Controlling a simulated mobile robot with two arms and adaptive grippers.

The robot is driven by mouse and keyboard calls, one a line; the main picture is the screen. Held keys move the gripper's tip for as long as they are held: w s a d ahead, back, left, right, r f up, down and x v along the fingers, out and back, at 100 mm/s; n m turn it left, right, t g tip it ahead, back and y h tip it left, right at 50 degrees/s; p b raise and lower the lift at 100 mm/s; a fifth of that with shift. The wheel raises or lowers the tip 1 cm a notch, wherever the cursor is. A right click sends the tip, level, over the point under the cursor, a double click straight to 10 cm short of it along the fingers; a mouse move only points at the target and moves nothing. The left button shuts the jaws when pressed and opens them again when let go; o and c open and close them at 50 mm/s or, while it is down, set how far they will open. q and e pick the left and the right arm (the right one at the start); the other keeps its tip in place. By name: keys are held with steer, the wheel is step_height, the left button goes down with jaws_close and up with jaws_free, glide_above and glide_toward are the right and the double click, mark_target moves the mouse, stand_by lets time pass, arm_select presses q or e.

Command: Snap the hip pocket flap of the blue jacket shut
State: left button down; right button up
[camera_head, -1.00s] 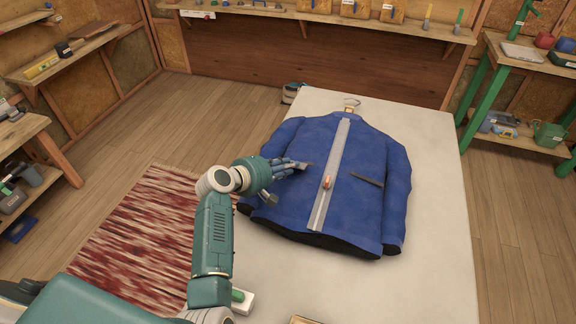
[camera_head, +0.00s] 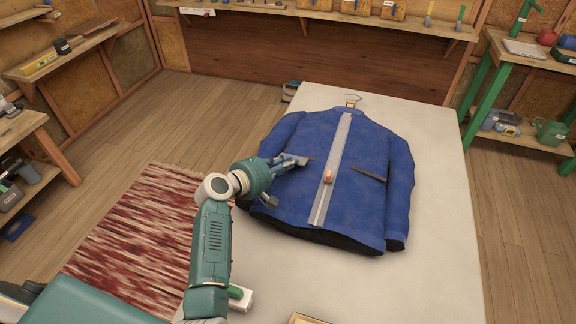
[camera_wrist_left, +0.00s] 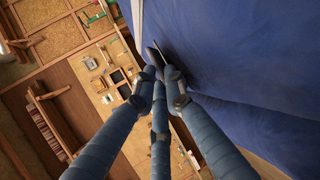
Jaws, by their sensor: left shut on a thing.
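The blue jacket (camera_head: 308,205) lies spread on the pale table, with a grey strip (camera_head: 332,170) down its front. A dark slit-like pocket line (camera_head: 369,174) shows on its right half. My left gripper (camera_head: 300,160) is over the jacket's left half, at a small dark flap (camera_head: 308,159). In the left wrist view the fingers (camera_wrist_left: 160,66) come together on a thin dark edge (camera_wrist_left: 157,54) against the blue cloth (camera_wrist_left: 225,60). The gripper hides part of the flap, and I cannot see its snap. My right gripper is not in view.
The pale table (camera_head: 440,220) has bare room right of the jacket and in front of it. A green-and-white item (camera_head: 239,297) lies near my arm.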

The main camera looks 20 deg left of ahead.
arm_select(q)
steer(key=c, duration=2.1)
jaws_free()
steer(key=v, duration=1.2)
